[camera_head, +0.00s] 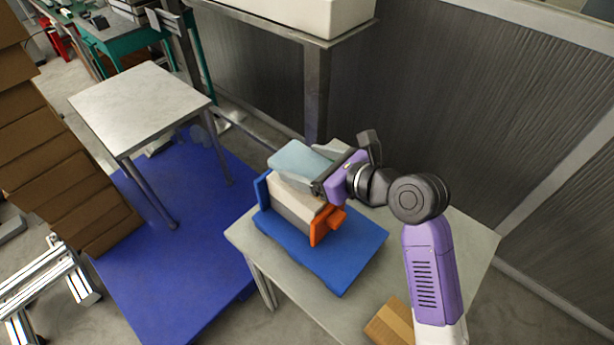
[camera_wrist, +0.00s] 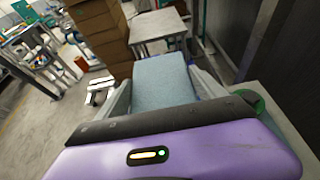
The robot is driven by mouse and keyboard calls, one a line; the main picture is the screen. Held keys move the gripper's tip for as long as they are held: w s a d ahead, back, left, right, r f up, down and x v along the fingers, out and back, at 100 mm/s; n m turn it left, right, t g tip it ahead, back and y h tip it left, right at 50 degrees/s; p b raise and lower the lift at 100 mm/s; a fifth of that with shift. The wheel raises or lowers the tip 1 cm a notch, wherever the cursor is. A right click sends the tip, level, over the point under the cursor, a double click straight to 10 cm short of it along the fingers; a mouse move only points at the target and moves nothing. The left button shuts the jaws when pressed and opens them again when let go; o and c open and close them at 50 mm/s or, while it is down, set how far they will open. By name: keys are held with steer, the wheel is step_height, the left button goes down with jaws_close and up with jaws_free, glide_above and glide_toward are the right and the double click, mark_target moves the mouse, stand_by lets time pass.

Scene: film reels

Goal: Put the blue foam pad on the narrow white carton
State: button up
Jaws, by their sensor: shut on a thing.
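The blue foam pad (camera_head: 296,158) is a pale blue slab, held roughly flat in my gripper (camera_head: 308,165). It also shows between the two fingers in the wrist view (camera_wrist: 163,82). My gripper is shut on the pad's sides. A narrow off-white carton (camera_head: 288,199) lies below the pad, with a grey lower part. It sits between a blue upright plate (camera_head: 262,189) and an orange clamp-like piece (camera_head: 322,226). The pad hides part of the carton's top. I cannot tell whether the pad touches the carton.
The carton stands on a blue mat (camera_head: 354,262) on a light table (camera_head: 462,236). A brown box (camera_head: 389,325) lies at the table's front. A bare-topped small table (camera_head: 140,103) stands at the left, beside stacked brown boxes (camera_head: 60,165). A dark ribbed wall (camera_head: 440,110) is behind.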

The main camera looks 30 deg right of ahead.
steer(key=shift+f, duration=2.15)
steer(key=shift+f, duration=0.15)
steer(key=o, duration=1.3)
steer(key=shift+s+d+r, duration=0.15)
steer(key=shift+s+r, duration=0.1)
steer(key=v, duration=1.1)
steer(key=shift+s+b, duration=0.2)
steer(key=shift+b, duration=0.2)
